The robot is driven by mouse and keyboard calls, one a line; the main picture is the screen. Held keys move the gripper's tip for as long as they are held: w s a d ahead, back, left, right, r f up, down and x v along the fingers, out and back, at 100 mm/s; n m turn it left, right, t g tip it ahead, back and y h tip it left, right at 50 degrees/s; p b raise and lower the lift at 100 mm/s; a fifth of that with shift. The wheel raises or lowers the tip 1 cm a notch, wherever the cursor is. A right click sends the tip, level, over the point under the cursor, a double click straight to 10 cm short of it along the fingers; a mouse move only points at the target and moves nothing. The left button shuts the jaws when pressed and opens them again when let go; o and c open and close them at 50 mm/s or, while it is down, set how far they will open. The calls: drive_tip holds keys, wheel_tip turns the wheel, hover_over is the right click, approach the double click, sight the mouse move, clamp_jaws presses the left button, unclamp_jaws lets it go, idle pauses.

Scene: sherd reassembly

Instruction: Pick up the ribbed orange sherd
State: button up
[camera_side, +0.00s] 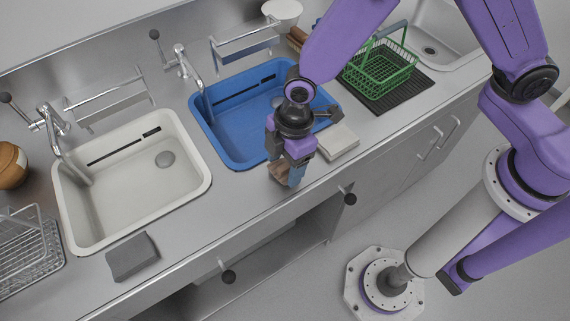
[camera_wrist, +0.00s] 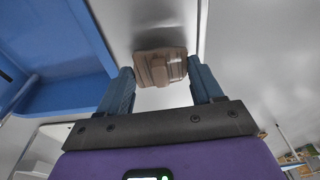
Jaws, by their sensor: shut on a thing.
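The ribbed orange sherd (camera_wrist: 160,66) looks brownish and ridged in the wrist view, with a raised block in its middle. It sits between the two blue-grey fingers of my gripper (camera_wrist: 160,78), which is shut on it. In the side view the sherd (camera_side: 279,171) shows as a small orange-brown piece, partly hidden by the fingers. My gripper (camera_side: 284,174) points down there, over the steel counter in front of the blue basin. I cannot tell whether the sherd touches the counter.
The blue basin (camera_side: 222,148) lies just behind my gripper, and a white basin (camera_side: 200,190) is to the left. A pale block (camera_side: 338,141) lies close on the right. A green rack (camera_side: 380,72) is farther right. A grey sponge-like block (camera_side: 132,257) lies front left.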

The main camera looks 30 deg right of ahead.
drive_tip(key=s+d+r, duration=1)
drive_tip(key=r, duration=0.2)
drive_tip(key=w+d+f+m+t+h, duration=0.1)
drive_tip(key=w+d+f+m, duration=0.1)
drive_tip(key=w+d+m, duration=0.6)
drive_tip(key=w+d+f+m, duration=0.3)
drive_tip(key=w+d+m, duration=0.5)
drive_tip(key=d, duration=0.5)
drive_tip(key=shift+w+d+m+t+h, duration=0.25)
drive_tip(key=shift+d+m+t+h, duration=0.15)
drive_tip(key=shift+m, duration=0.7)
drive_tip(key=shift+r, duration=0.1)
